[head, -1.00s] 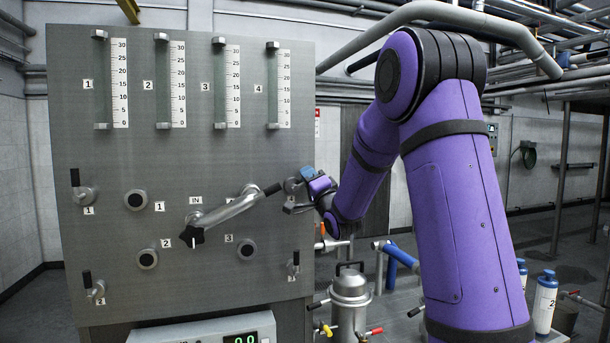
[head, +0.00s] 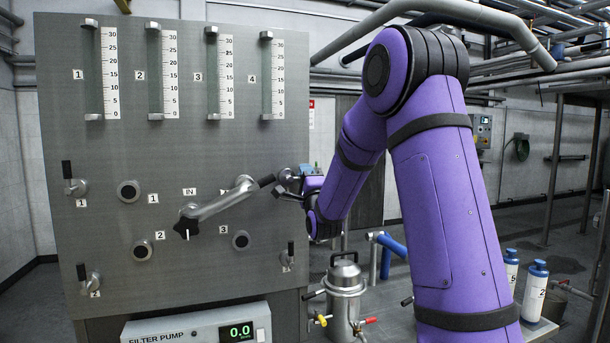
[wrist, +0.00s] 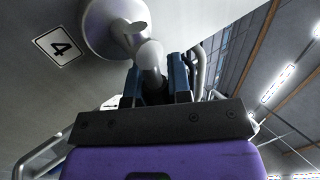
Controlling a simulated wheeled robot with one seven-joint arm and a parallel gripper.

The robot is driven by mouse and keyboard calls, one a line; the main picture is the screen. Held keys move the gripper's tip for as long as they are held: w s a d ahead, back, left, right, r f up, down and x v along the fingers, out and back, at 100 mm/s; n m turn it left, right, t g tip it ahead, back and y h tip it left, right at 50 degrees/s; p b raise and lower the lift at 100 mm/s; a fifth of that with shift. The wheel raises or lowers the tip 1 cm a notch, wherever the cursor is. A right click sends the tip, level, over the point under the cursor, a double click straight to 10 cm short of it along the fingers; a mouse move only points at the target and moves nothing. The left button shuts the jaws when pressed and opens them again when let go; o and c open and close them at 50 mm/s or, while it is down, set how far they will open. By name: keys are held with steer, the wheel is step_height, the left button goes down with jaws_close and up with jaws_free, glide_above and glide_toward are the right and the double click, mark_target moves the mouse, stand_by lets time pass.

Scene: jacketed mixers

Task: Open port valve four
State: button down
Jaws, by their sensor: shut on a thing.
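Port valve four is at the right edge of the grey panel. Its round metal flange (wrist: 112,28) shows in the wrist view beside the black-framed "4" label (wrist: 58,47). In the head view the valve body (head: 287,175) is partly covered by my gripper (head: 297,184). In the wrist view my gripper (wrist: 154,82) has its two blue-sided fingers shut on the valve's handle (wrist: 150,60), one on each side. The grip itself is partly hidden by the handle's rounded end. How far the handle is turned is hard to tell.
A curved metal pipe (head: 222,199) with a black end sticks out of the panel (head: 120,250) just left of my gripper. Valve one (head: 74,185), valve two (head: 90,279) and another lever valve (head: 288,258) sit nearby. A steel vessel (head: 344,290) stands below my arm.

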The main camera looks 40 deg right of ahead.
steer(key=shift+f, duration=0.1)
steer(key=c, duration=1.1)
jaws_free()
steer(key=shift+o, duration=0.2)
steer(key=v, duration=1)
steer(key=shift+s+f, duration=0.2)
steer(key=shift+s, duration=0.15)
steer(key=shift+a, duration=0.1)
